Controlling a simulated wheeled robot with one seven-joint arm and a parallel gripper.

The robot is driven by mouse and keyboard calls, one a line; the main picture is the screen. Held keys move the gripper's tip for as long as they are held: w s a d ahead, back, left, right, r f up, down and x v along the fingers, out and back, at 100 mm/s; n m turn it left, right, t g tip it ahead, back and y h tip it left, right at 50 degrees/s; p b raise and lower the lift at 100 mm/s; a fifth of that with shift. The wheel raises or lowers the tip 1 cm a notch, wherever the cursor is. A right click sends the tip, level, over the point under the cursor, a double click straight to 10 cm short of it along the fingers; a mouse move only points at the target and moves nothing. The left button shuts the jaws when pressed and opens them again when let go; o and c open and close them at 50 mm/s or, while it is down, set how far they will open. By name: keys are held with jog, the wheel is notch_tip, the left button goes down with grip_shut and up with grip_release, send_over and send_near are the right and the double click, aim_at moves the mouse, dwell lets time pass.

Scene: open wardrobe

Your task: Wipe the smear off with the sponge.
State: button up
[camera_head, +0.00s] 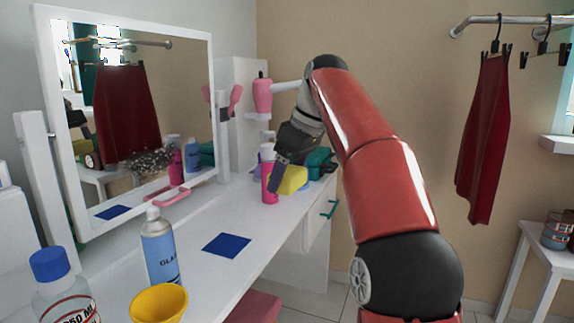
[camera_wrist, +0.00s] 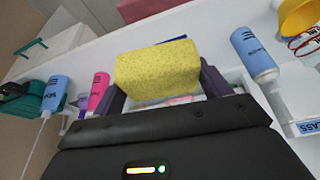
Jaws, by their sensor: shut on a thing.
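The smear (camera_head: 148,162) is a dark grey, speckled patch low on the mirror (camera_head: 115,120) at the left. My gripper (camera_head: 286,165) is shut on a yellow sponge (camera_head: 289,181), above the far end of the dressing table and right of the mirror, well apart from the smear. The wrist view shows the sponge (camera_wrist: 157,71) held between both fingers of my gripper (camera_wrist: 160,85). I cannot make out the smear in the wrist view.
The white tabletop (camera_head: 205,215) bears a blue spray bottle (camera_head: 160,255), a yellow cup (camera_head: 158,304), a blue-capped bottle (camera_head: 60,285) and a flat blue square (camera_head: 227,245). A teal box (camera_head: 319,158) stands at the far end. A pink hair dryer (camera_head: 262,95) hangs beside the mirror.

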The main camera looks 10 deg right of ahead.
jog(key=s+f+m+h, duration=0.1)
jog(key=s+f+m, duration=0.1)
jog(key=f, duration=1.5)
jog(key=s+f+m+t+h, duration=0.1)
jog(key=s+f+m, duration=0.2)
jog(key=f, duration=1.5)
jog(key=s+f+m+h, duration=0.1)
jog(key=f+m, duration=0.3)
jog(key=f, duration=1.3)
jog(key=shift+s+f+m+t, duration=0.15)
jog(key=shift+s+m+t, duration=0.15)
jog(key=shift+s, duration=0.45)
